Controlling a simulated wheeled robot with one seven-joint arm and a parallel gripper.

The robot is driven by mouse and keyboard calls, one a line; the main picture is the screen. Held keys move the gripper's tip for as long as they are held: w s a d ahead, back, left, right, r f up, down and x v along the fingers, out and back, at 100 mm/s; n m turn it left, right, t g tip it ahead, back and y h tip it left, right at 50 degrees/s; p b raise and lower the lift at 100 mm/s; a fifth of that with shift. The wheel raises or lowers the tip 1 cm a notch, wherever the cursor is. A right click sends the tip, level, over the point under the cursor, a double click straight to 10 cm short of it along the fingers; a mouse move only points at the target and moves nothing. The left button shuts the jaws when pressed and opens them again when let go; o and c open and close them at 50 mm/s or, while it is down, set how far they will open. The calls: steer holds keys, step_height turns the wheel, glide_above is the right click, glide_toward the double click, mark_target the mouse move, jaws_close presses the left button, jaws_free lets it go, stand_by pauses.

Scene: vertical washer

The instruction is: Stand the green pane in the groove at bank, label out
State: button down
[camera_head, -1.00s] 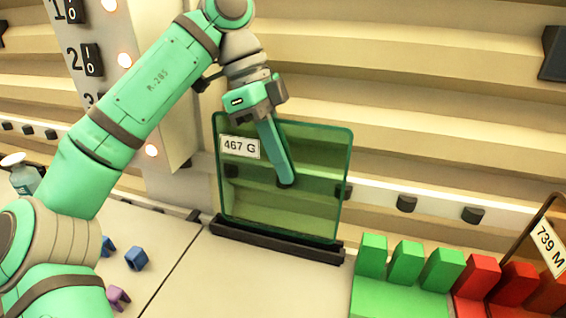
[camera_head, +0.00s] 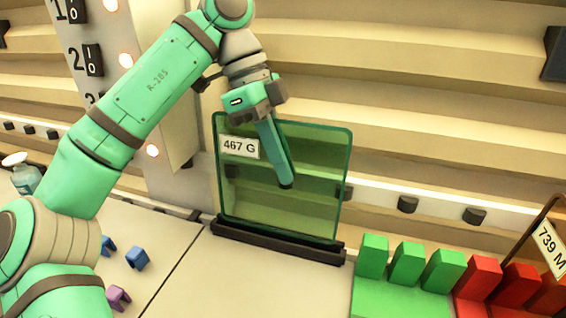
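The green pane (camera_head: 310,205) is a see-through sheet with a darker green edge and a white label reading "467 G" (camera_head: 239,147) at its upper left, facing the camera. It stands nearly upright, with its lower edge at the dark grooved bar (camera_head: 275,243) on the light surface. My gripper (camera_head: 286,184) reaches down in front of the pane, over its upper middle. One long teal finger shows against the pane. Whether the fingers touch or grip the pane cannot be told, as the other finger is hidden.
Green blocks (camera_head: 405,262) and red blocks (camera_head: 478,277) stand in a row at the lower right. A brown pane labelled "739 M" (camera_head: 549,248) stands at the right edge. Stepped ledges rise behind.

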steer(key=c, duration=1.9)
jaws_free()
steer(key=shift+w+r, duration=0.15)
steer(key=shift+r, duration=0.25)
steer(key=shift+s+r, duration=0.2)
steer(key=shift+r, duration=1.05)
steer(key=s+r, duration=0.9)
steer(key=s, duration=0.5)
steer(key=shift+r, duration=0.4)
steer(key=shift+a, duration=0.15)
